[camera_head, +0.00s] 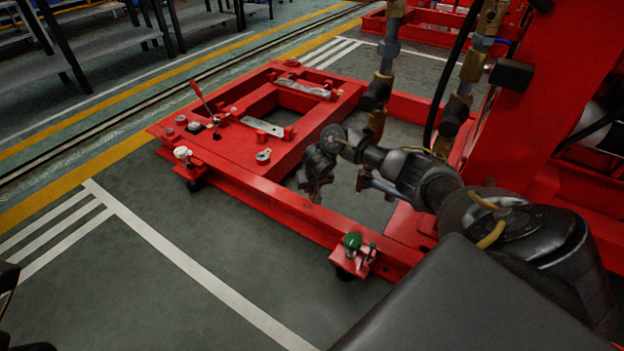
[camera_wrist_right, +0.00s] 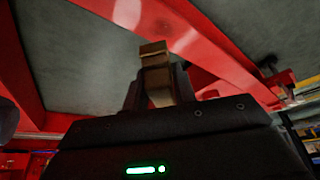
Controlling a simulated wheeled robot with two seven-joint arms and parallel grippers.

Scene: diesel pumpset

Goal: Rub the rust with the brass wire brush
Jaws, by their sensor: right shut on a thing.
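My right gripper (camera_head: 316,190) hangs inside the red base frame (camera_head: 270,192), near its long front rail; I cannot tell whether it touches the rail. In the right wrist view its dark fingers are shut on a tan, brass-coloured block (camera_wrist_right: 155,72), seemingly part of the wire brush. The bristles cannot be made out. A red beam (camera_wrist_right: 200,52) with a pale, shiny patch runs behind the held piece. I cannot make out a clear rust patch in either view.
A red lever (camera_head: 202,97) and several knobs stand on the frame's left deck. A green-topped valve (camera_head: 353,242) sits on a front bracket. Vertical pipes (camera_head: 386,60) and a tall red structure (camera_head: 575,70) crowd the right. Open floor (camera_head: 110,290) lies at front left.

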